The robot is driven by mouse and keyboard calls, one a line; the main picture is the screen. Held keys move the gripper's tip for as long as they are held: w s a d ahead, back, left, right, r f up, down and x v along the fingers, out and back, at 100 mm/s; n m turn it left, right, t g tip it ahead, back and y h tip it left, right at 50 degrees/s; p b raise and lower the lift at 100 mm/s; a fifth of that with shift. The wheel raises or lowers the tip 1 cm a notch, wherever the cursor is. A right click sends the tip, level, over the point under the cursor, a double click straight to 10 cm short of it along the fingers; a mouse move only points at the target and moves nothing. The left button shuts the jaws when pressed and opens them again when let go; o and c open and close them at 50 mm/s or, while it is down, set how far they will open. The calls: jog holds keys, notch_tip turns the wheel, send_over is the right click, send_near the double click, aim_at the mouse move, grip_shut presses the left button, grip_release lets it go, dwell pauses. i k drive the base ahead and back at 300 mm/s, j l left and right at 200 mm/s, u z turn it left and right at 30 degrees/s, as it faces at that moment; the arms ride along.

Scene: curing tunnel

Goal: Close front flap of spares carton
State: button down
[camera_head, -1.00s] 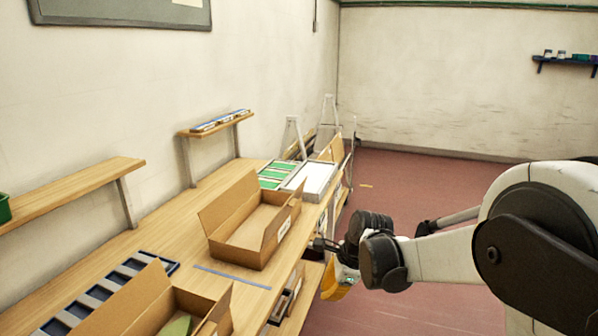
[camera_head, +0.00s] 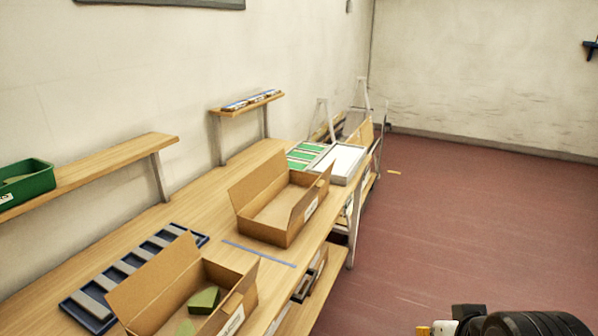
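Two open cardboard cartons stand on the wooden bench, and I cannot read their labels to tell which is the spares carton. A dark part of my arm shows at the lower right, away from both cartons; my gripper's fingers are not visible.
A blue divided tray (camera_head: 190,235) lies left of the nearer carton. A blue strip (camera_head: 258,253) lies between the cartons. Green panels (camera_head: 305,153) and a white-topped tray (camera_head: 340,160) sit beyond. A green bin (camera_head: 27,183) stands on the shelf.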

aim_at(227, 305)
jog(key=k+l+u, duration=0.1)
jog(key=u, duration=1.25)
jog(key=k+l+z, duration=0.45)
jog(key=l, duration=0.15)
jog(key=l+z, duration=0.2)
jog(key=l, duration=0.15)
